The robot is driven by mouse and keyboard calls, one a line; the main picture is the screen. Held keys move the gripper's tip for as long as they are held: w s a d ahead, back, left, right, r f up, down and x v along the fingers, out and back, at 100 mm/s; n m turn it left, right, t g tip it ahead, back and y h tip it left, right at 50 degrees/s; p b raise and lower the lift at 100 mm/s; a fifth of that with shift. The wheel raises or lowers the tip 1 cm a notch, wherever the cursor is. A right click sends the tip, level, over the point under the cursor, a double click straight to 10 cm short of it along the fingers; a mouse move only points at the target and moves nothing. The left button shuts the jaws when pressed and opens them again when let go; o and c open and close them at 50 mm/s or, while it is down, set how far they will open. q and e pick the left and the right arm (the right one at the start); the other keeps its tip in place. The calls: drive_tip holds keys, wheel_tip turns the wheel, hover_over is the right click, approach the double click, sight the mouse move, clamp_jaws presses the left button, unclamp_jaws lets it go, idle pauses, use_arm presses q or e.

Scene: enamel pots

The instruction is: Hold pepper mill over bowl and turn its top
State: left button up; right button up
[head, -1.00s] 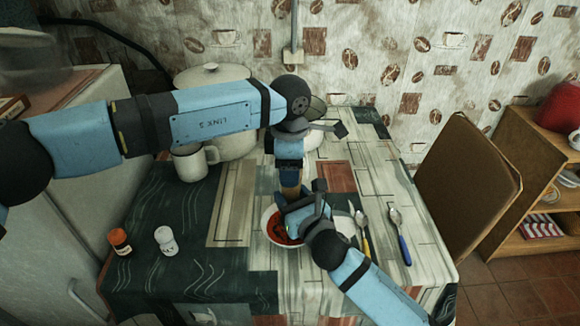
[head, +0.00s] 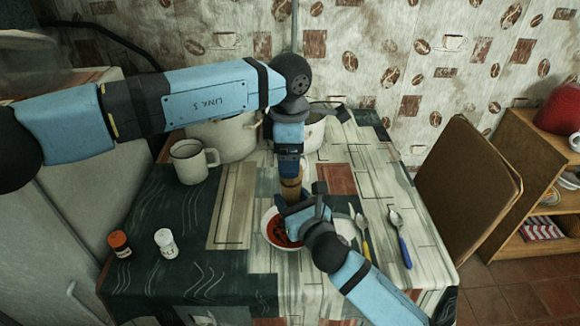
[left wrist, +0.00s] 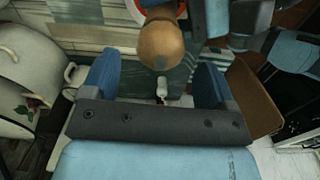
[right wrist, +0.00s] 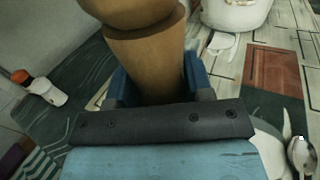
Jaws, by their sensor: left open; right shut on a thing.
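The wooden pepper mill (head: 291,189) is upright over the near side of the table, above or beside the white bowl (head: 265,236) with red contents. My right gripper (head: 304,205) is shut on the mill's body, which also fills the upper part of the right wrist view (right wrist: 146,62). My left gripper (head: 290,170) is open just above the mill's top. In the left wrist view the mill's rounded top (left wrist: 160,45) shows ahead of the open fingers, not between them. The grippers hide part of the mill and of the bowl.
A white mug (head: 188,162) and pots (head: 225,138) stand at the back left. An orange-capped shaker (head: 119,244) and a white shaker (head: 166,243) stand front left. A chair (head: 470,190) stands at the right.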

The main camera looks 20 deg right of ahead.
use_arm(q)
wheel_tip(320, 180, up, 8)
idle(1.3)
